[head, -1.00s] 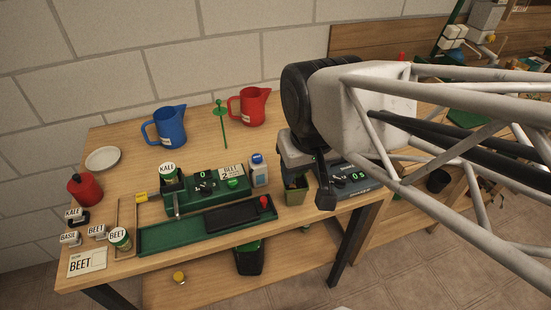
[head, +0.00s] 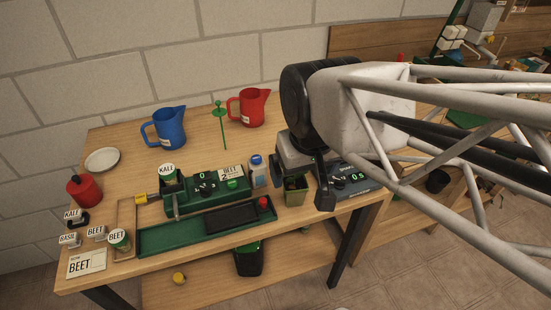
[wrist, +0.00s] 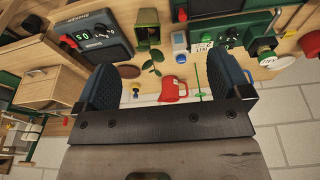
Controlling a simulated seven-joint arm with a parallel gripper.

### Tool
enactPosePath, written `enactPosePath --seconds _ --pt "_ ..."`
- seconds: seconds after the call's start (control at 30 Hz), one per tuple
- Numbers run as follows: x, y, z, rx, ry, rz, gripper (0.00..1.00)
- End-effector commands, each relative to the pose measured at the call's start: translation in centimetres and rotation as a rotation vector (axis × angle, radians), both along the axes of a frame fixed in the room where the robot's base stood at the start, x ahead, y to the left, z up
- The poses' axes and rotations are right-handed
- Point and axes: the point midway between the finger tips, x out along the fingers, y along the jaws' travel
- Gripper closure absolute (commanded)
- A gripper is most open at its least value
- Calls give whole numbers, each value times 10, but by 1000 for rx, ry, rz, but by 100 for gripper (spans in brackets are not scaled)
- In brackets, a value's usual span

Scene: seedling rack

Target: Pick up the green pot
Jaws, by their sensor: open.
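The green pot (head: 294,196) is a small square olive pot with a dark inside. In the wrist view the green pot (wrist: 147,50) is at the top, beyond my fingers and a little left of the middle. My gripper (wrist: 166,72) is open, its two blue fingers wide apart with nothing held between them. In the head view my gripper (head: 306,172) hangs just above and behind the pot, and I cannot tell the exact gap.
Red (head: 252,110) and blue (head: 168,128) jugs stand behind.

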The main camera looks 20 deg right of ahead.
Motion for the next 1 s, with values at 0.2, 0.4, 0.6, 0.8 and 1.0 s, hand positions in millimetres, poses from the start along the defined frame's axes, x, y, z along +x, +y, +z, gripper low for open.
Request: enactPosePath --seconds 0.2,0.4,0.6,0.8,1.0 --pt "5 -2 -9 39 45 -55 4" --pt "16 -7 -30 139 155 -195 4" --pt "32 -16 -57 284 303 -394 4" --pt "48 -26 -83 441 450 -599 4" --pt "66 -40 -108 606 590 -802 4"
